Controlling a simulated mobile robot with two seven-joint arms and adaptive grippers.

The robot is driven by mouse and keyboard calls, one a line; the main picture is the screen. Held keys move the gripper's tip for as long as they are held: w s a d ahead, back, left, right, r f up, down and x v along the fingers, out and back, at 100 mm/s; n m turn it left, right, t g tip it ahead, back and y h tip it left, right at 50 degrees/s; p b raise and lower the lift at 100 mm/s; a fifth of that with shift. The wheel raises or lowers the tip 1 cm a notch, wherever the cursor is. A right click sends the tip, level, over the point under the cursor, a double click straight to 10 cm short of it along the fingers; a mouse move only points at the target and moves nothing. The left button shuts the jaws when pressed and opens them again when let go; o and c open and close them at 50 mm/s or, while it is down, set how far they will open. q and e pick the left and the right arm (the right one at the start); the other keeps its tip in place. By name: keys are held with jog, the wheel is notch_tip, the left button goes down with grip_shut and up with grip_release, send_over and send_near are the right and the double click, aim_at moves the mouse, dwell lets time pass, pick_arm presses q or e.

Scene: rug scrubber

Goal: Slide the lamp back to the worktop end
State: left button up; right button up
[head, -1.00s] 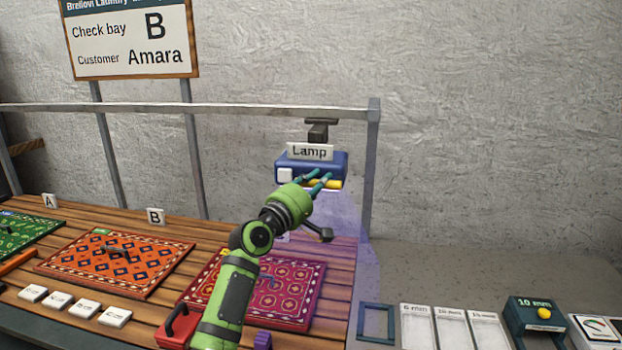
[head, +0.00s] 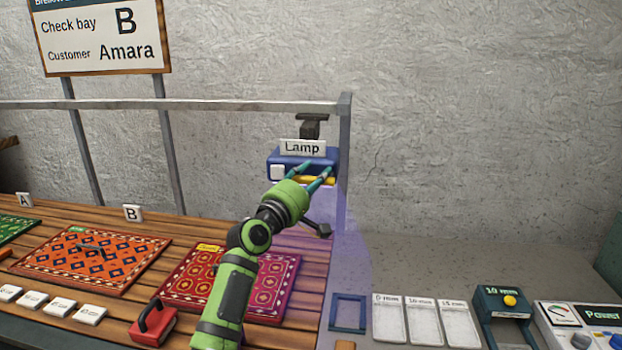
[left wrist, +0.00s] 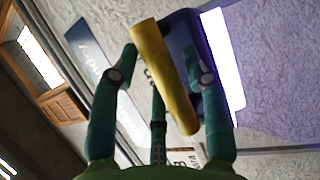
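The blue lamp (head: 323,157) with a white "Lamp" label hangs from the rail (head: 210,104), close to the rail's right end post. Its yellow handle (head: 318,181) faces me. My left gripper (head: 309,176) is at the handle. In the left wrist view the yellow handle (left wrist: 165,75) lies between the spread fingers of the gripper (left wrist: 165,62). The handle looks close to one finger, with a gap to the other; contact is unclear. The lamp's bright panel (left wrist: 222,65) shows behind. My right gripper is out of view.
The rail's end post (head: 343,150) stands just right of the lamp. Rugs lie on the wooden slats, including an orange one (head: 60,262). A red block with a handle (head: 153,325) is in front. The grey worktop (head: 420,265) right of the post holds cards and devices.

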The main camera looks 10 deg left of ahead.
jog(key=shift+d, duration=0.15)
pick_arm(q)
jog(key=shift+f, duration=0.1)
jog(key=shift+s+a+f, duration=0.1)
jog(key=shift+s+a, duration=0.15)
jog(key=shift+s, duration=0.1)
jog(key=v, duration=1.1)
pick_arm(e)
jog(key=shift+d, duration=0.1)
pick_arm(q)
jog(key=shift+s+d, duration=0.1)
